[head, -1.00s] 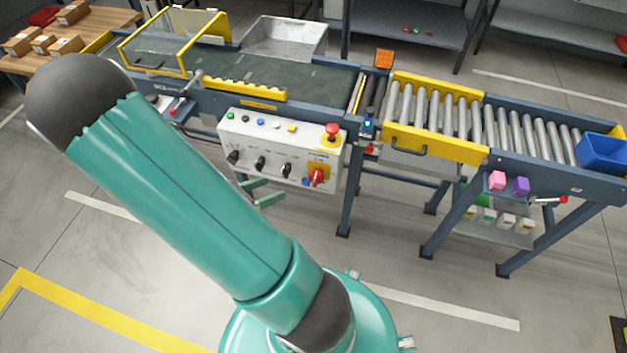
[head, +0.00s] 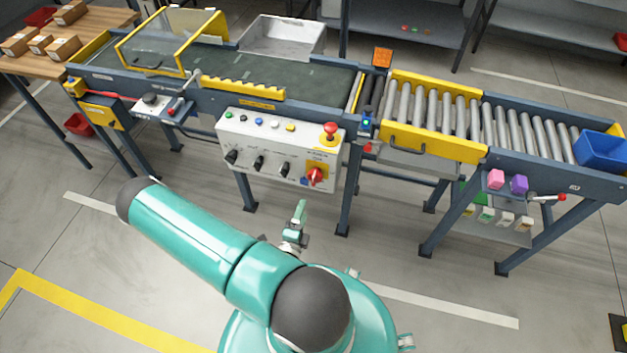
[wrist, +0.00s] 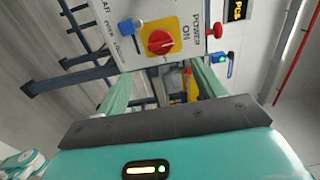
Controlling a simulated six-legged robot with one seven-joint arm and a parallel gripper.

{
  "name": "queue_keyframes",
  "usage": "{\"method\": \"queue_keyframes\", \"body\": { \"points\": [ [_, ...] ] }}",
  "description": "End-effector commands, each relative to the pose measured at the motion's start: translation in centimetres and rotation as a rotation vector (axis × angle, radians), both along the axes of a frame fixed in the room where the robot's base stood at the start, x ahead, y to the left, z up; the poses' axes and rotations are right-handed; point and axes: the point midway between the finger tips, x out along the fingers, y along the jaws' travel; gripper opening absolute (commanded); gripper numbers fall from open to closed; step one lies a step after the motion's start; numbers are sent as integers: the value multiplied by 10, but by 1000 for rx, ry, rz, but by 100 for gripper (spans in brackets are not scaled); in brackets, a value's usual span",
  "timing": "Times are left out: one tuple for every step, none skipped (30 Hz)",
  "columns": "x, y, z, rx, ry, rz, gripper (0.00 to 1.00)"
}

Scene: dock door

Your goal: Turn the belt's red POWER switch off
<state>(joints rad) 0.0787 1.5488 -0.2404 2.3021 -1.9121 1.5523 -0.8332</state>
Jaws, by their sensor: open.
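The red POWER switch (head: 315,177) is a rotary knob on a yellow plate, at the lower right of the white control panel (head: 262,150). In the wrist view the red knob (wrist: 160,42) is just beyond the fingertips, with "POWER" and "ON" lettered beside it. Its exact setting is hard to read. My gripper (head: 301,208) is low in front of the panel, below the switch in the head view. In the wrist view my gripper (wrist: 160,78) is open and empty, its two green fingers well apart and not touching the knob.
A red mushroom button (head: 331,130) sits above the switch. A small blue part (wrist: 127,27) is beside the yellow plate. Dark knobs (head: 259,163) line the panel's left. The roller conveyor (head: 440,110) stands right; conveyor legs (head: 349,190) flank the panel. Floor in front is clear.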

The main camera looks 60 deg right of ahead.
Motion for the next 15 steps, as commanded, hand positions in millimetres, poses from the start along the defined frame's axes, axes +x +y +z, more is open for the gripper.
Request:
{"method": "queue_keyframes", "body": {
  "points": [
    [1,-6,0,-1,-3,-2,69],
    [1,-9,0,-2,-3,-4,69],
    [2,-15,0,-1,-4,-5,69],
    [2,-20,1,-1,-4,-5,69],
    [3,-26,1,-3,-3,-6,69],
    [4,-33,1,-1,-4,-7,69],
    [5,-39,1,-2,-5,-7,69],
    [6,-45,1,-2,-5,-7,69],
    [7,-53,1,-2,-5,-7,69],
    [8,-59,1,-2,-7,-8,69],
    [10,-65,1,-2,-7,-7,69],
    [10,-73,1,-2,-6,-8,69],
    [11,-79,1,-2,-6,-7,69],
    [12,-84,1,-2,-7,-7,69],
    [14,-92,1,-2,-6,-7,69]
  ]
}}
